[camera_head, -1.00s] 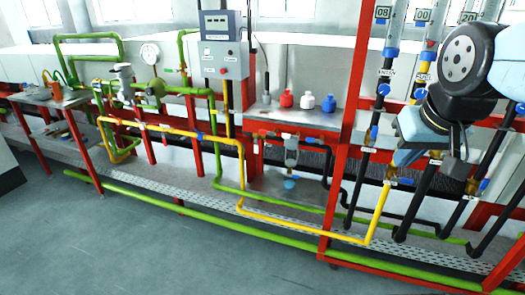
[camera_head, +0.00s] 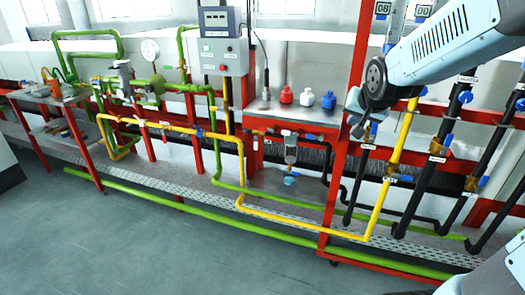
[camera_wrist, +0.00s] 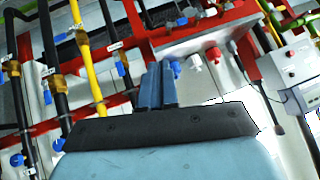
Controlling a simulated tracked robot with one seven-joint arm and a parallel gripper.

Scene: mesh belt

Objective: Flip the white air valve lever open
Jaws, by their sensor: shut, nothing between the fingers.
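The yellow pipe also shows in the wrist view (camera_wrist: 88,70). My gripper (camera_wrist: 158,68) has its two blue fingers together, with nothing between them. In the head view my gripper (camera_head: 356,128) hangs small and partly unclear in front of the red frame, left of the yellow pipe. I cannot tell whether it touches anything.
A grey control box (camera_head: 221,45) stands left of centre, above green and yellow pipes. A red frame post (camera_head: 337,190) is close. The floor (camera_head: 110,245) in front is clear.

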